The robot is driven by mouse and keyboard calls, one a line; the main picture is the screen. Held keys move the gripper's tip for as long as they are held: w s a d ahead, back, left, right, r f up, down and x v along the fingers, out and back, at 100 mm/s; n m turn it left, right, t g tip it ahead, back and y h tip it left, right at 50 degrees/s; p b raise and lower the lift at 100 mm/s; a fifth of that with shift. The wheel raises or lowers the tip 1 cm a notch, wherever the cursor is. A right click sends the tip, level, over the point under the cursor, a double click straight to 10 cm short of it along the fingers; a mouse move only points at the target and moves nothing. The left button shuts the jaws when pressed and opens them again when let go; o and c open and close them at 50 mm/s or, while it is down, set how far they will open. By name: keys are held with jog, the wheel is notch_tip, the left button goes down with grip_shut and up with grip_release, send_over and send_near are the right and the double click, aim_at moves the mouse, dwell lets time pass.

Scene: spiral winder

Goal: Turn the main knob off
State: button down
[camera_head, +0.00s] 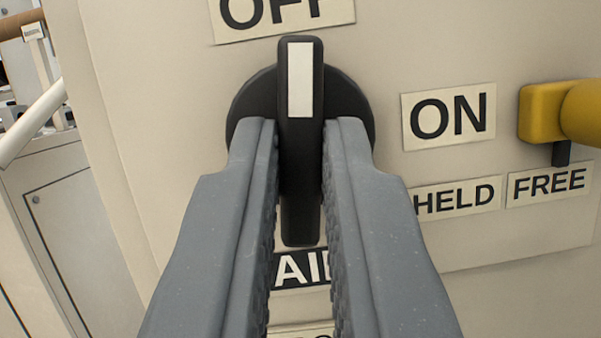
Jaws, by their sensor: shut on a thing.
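The main knob (301,75) is a round black rotary switch with a raised bar handle and a white stripe. Its bar stands upright in the picture, and the white stripe points up toward the OFF label (283,14). The ON label (449,116) is to the right of the knob. My gripper (300,135) is shut on the knob's bar, with one grey ribbed finger on each side. The fingers hide the lower sides of the knob's disc.
A yellow part (560,112) with a black pointer sticks out at the right, above HELD (456,198) and FREE (549,186) labels. A partly hidden black label (300,268) is below the knob. Grey cabinets (85,235) stand at the left beyond the panel's edge.

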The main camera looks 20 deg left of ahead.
jog(key=shift+d+f+n+y, duration=0.15)
jog(key=shift+n+y, duration=0.15)
jog(key=shift+n, duration=0.3)
jog(key=shift+a+f+n+y, duration=0.15)
jog(key=shift+n+y, duration=0.15)
jog(key=shift+n, duration=0.3)
jog(key=c, duration=1.5)
grip_release()
jog(key=shift+r+n, duration=0.1)
jog(key=shift+n, duration=0.2)
jog(key=shift+d, duration=0.1)
